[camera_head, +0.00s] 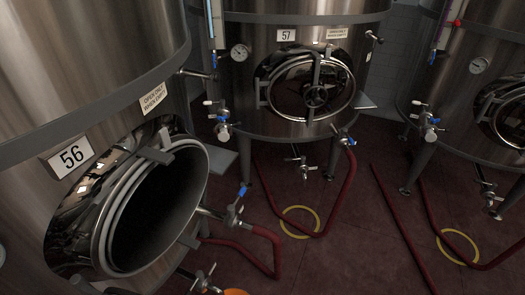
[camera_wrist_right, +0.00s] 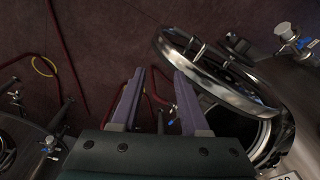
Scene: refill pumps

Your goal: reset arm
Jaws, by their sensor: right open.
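My right gripper (camera_wrist_right: 158,72) shows in the right wrist view, its two purple fingers apart with nothing between them. Just right of its fingers is a round metal hatch door (camera_wrist_right: 212,82), swung out from a tank opening (camera_wrist_right: 264,140). I cannot tell whether the right finger touches the door or only overlaps it in the picture. Neither gripper shows in the head view, and the left gripper is in no view. In the head view, tank 56 (camera_head: 85,105) at the left has a large round hatch (camera_head: 203,190) with a dark interior.
Tank 57 (camera_head: 330,40) stands at the back with its round hatch closed. Another tank (camera_head: 485,60) stands at the right. Valves (camera_head: 236,205) and red hoses (camera_head: 345,195) stick out or lie around the tanks. Yellow rings (camera_head: 284,222) lie on the dark red floor (camera_head: 355,260).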

